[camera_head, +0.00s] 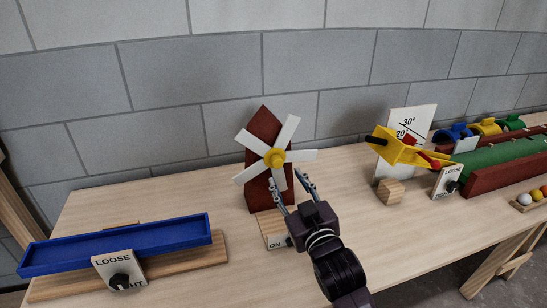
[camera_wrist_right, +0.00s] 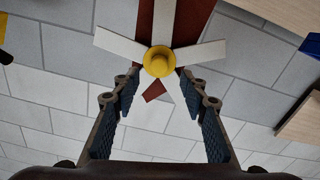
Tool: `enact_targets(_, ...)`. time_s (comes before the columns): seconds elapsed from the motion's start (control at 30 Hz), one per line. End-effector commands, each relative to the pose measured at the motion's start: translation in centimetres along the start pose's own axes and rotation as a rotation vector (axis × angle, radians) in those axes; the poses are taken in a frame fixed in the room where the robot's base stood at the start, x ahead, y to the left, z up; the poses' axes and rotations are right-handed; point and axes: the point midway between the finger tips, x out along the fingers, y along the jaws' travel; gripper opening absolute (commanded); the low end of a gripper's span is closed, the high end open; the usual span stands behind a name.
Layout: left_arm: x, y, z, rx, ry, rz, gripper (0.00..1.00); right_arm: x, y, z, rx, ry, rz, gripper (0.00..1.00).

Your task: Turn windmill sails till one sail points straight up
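The windmill has a dark red tower (camera_head: 260,128), white sails (camera_head: 287,132) and a yellow hub (camera_head: 274,157). In the head view no sail stands straight up. One leans up and to the right, one points nearly right, one points down, and two spread to the left. The yellow hub (camera_wrist_right: 159,61) also shows in the right wrist view, which sees the windmill upside down. My right gripper (camera_head: 287,182) is open in front of the windmill, below the hub. Its fingers look spread either side of the lower sail; contact cannot be told. My left gripper is not in view.
A label plate reading "ON" (camera_head: 276,241) is at the windmill's base, partly behind my gripper. A blue trough (camera_head: 120,243) with a LOOSE knob plate (camera_head: 119,270) stands left. A yellow tilting piece (camera_head: 405,150), wooden block (camera_head: 390,191) and green lane (camera_head: 497,155) stand right.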

Motion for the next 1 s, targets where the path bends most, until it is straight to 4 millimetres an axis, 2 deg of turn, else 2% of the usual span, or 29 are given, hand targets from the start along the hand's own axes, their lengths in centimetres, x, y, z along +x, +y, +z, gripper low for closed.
enact_targets(0.5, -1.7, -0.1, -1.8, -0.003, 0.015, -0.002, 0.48, 6.6, 0.0, -0.1, -0.001, 0.004, 0.0, 0.4)
enact_targets(0.7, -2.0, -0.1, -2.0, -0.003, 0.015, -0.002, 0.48, 7.6, 0.0, -0.1, -0.001, 0.002, 0.0, 0.4)
enact_targets(0.93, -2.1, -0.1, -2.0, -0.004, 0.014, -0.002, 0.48, 7.7, 0.0, -0.1, -0.001, 0.002, 0.0, 0.4)
enact_targets(1.0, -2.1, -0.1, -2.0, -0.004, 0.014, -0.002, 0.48, 7.6, 0.0, -0.1, -0.001, 0.002, 0.0, 0.33)
